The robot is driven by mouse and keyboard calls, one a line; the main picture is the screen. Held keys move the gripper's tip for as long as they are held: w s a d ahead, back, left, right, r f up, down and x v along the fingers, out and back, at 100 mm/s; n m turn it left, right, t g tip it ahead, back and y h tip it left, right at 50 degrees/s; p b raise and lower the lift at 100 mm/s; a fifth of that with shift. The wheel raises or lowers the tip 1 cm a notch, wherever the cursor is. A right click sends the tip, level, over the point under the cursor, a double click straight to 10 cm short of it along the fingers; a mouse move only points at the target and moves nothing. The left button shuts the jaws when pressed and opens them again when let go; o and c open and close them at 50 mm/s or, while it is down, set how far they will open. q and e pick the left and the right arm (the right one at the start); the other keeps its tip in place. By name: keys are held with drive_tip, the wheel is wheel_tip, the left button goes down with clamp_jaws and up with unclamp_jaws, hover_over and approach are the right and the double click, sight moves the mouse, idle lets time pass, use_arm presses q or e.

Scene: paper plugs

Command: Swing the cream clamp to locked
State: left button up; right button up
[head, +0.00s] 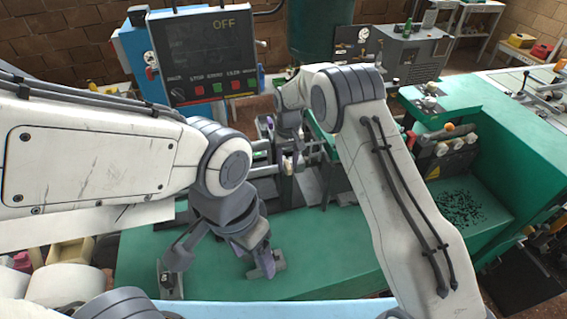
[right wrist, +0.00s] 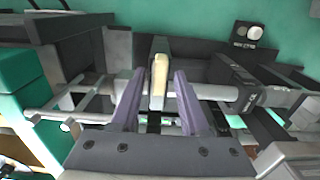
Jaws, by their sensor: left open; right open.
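The cream clamp (right wrist: 158,84) shows in the right wrist view as an upright cream lever on a dark block, by a pale horizontal rod. My right gripper (right wrist: 158,75) is open, with one purple finger on each side of the lever and a visible gap on both sides. I cannot tell how deep the lever sits between the fingers. In the head view my right gripper (head: 291,150) is small over the machine's middle and largely hides the clamp. My left gripper (head: 225,262) is open and empty, low over the green machine top, away from the clamp.
A control panel (head: 205,55) reading OFF stands at the back left. The green machine bed (head: 330,262) has bare room at the front. A raised green housing (head: 470,120) with knobs stands at the right. Metal rods (right wrist: 85,116) and dark blocks crowd the right gripper.

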sight(287, 165)
drive_tip(key=shift+r+p, duration=1.85)
drive_tip(key=shift+r, duration=1.3)
drive_tip(key=shift+s+a+r, duration=0.15)
drive_tip(key=shift+s, duration=0.05)
drive_tip(key=s+a+r+n+b, duration=0.1)
drive_tip(key=s+a+r+b, duration=0.2)
drive_tip(key=s, duration=0.5)
drive_tip(key=s+a+r+n+b, duration=0.1)
drive_tip(key=s+r+b, duration=0.25)
drive_tip(key=s, duration=0.45)
drive_tip(key=s+d+f+n+b, duration=0.1)
drive_tip(key=s+d+b, duration=0.1)
drive_tip(key=s, duration=0.9)
drive_tip(key=s+d+f+n+y+b, duration=0.1)
drive_tip(key=s+d, duration=0.4)
drive_tip(key=s, duration=0.6)
drive_tip(key=shift+s+b, duration=0.15)
drive_tip(key=shift+b, duration=0.5)
